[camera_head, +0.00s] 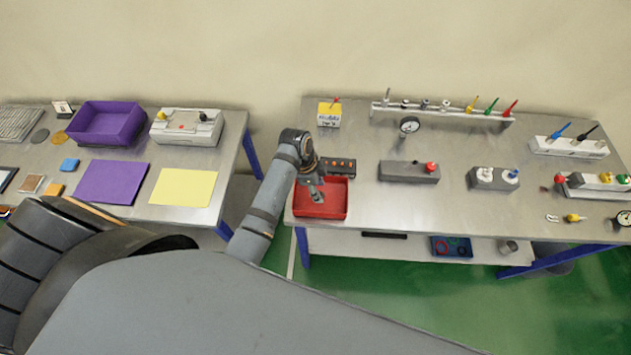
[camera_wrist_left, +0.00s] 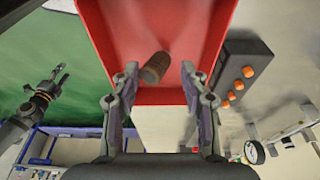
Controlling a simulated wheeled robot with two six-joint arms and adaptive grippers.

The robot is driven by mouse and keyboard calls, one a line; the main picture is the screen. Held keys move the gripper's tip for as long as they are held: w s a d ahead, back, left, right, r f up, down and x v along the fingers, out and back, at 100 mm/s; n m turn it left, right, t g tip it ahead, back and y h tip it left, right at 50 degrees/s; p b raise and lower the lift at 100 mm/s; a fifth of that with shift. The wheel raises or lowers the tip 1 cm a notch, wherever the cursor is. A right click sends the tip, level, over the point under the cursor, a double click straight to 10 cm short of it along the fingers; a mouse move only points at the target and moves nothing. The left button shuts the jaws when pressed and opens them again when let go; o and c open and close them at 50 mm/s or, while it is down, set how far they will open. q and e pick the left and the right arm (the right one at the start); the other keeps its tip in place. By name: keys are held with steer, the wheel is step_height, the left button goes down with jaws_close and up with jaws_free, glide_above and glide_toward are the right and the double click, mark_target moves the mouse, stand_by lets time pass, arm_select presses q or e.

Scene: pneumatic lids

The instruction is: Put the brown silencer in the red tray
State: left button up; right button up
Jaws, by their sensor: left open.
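The red tray (camera_head: 320,208) stands at the front left corner of the right-hand table. My left gripper (camera_head: 316,192) is over it, pointing down. In the left wrist view, the brown silencer (camera_wrist_left: 154,67) is a small ribbed cylinder, tilted, seen inside the outline of the red tray (camera_wrist_left: 150,97). My left gripper (camera_wrist_left: 157,80) is open, with its fingers apart on either side of the silencer in the picture and not touching it. I cannot tell whether the silencer rests on the tray floor. My right gripper (camera_wrist_left: 58,78) shows small at the left of the wrist view.
A dark block with orange buttons (camera_head: 338,166) stands right behind the tray and also shows in the wrist view (camera_wrist_left: 240,75). A grey block with a red knob (camera_head: 408,171) is further right. A purple bin (camera_head: 107,122) is on the left table. A gap separates the tables.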

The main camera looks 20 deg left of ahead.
arm_select(q)
steer(key=b+v, duration=0.1)
steer(key=v, duration=1)
steer(key=shift+r, duration=0.2)
arm_select(e)
steer(key=shift+w+f, duration=0.35)
steer(key=shift+f, duration=0.45)
steer(key=shift+w+a, duration=0.1)
steer(key=shift+a, duration=0.05)
arm_select(q)
steer(key=shift+f, duration=0.1)
